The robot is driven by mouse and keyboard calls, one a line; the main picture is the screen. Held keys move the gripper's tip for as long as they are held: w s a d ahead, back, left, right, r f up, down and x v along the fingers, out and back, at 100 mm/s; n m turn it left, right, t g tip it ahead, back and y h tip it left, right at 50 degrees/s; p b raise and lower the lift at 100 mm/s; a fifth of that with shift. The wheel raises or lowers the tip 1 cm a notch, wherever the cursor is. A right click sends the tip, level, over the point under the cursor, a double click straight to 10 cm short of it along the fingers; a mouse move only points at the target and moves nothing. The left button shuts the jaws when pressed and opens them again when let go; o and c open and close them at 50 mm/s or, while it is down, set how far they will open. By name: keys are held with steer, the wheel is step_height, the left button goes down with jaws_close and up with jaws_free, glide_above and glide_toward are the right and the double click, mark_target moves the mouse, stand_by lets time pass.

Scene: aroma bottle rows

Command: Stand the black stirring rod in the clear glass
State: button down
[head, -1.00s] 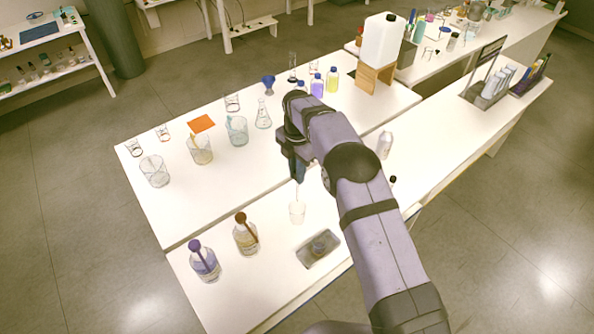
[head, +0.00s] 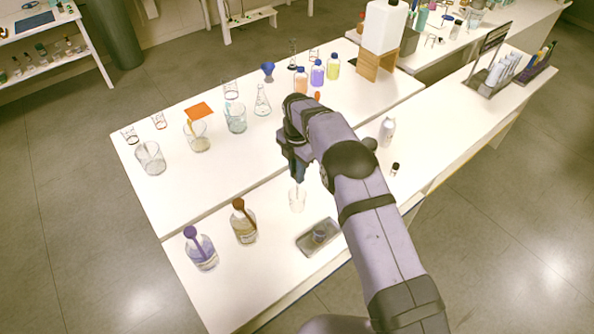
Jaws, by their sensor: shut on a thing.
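A grey tray (head: 318,238) lies right of the glass. A brown-topped bottle (head: 244,225) and a purple-topped bottle (head: 201,252) stand to its left. Beakers, a flask (head: 262,101) and coloured bottles stand on the far bench. A white bottle (head: 387,131) stands behind my arm.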

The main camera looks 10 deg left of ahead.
steer(key=shift+f+b, duration=1.1)
steer(key=shift+f, duration=0.8)
steer(key=c, duration=1.6)
jaws_free()
steer(key=shift+c, duration=0.2)
step_height(320, 180, up, 7)
steer(key=b, duration=0.3)
steer(key=shift+r, duration=0.2)
